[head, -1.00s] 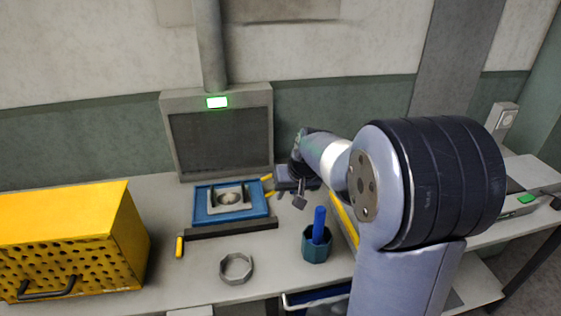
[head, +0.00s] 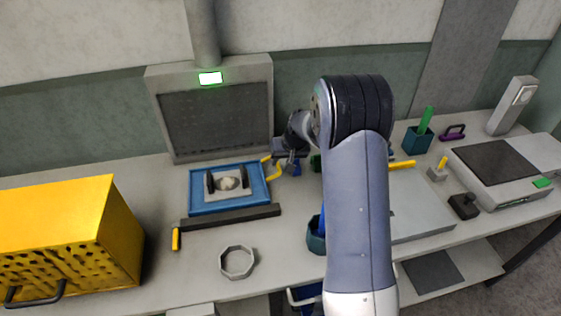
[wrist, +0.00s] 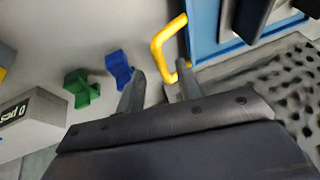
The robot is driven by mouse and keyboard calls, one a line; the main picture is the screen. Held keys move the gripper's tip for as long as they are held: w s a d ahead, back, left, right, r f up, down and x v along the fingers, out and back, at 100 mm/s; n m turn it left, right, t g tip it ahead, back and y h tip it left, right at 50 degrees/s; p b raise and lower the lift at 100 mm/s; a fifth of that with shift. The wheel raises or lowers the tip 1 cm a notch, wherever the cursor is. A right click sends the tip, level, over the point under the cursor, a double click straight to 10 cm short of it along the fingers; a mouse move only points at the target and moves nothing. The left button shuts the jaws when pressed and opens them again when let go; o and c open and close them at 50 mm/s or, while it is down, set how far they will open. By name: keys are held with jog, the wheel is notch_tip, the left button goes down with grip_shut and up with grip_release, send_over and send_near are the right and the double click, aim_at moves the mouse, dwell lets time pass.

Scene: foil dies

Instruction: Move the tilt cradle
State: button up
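The likely tilt cradle is a blue frame (head: 204,209) on the bench, holding a pale plate (head: 241,192) with two dark upright pads and a whitish lump between them. A bent yellow handle (head: 271,171) is at its right side. In the wrist view the handle (wrist: 157,45) stands beside the blue frame (wrist: 205,38). My gripper (head: 289,166) is just right of the handle. In the wrist view my gripper (wrist: 160,72) is open, with the handle's lower end near the right finger. I cannot tell whether they touch.
Small blue (wrist: 119,68) and green (wrist: 80,88) blocks lie close to my left finger. A dark bar (head: 230,217) lies before the frame, and a vented panel (head: 215,118) stands behind. A yellow box (head: 60,225), grey ring (head: 237,263) and teal cup (head: 316,238) stand nearer.

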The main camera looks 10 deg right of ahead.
jog(key=shift+x, duration=1.5)
jog(key=shift+c, duration=0.3)
jog(key=shift+s, duration=0.1)
grip_shut()
